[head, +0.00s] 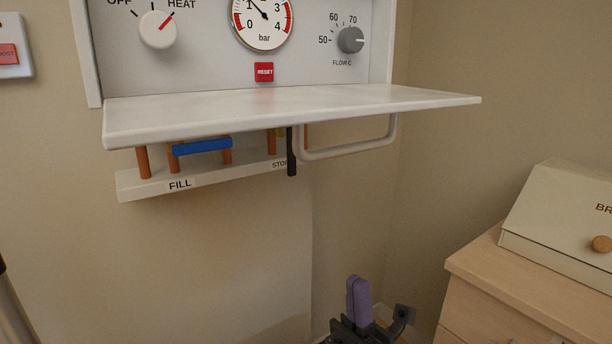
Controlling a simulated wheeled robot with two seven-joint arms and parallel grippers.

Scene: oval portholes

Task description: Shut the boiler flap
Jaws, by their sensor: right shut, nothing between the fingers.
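The boiler flap (290,109) is a white panel that stands open, folded down to about level below the boiler's control face (205,50). Its pale looped handle (352,152) hangs under the panel on the right. My right gripper (358,290), with purple fingers, is low in the view, below the flap and its handle and apart from both. It is shut and empty. My left gripper is not in view.
Under the flap is a shelf labelled FILL (220,175) with copper pipes, a blue lever (202,145) and a black lever (291,152). A wooden cabinet (530,295) with a cream box (565,215) stands at right. The wall below the flap is clear.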

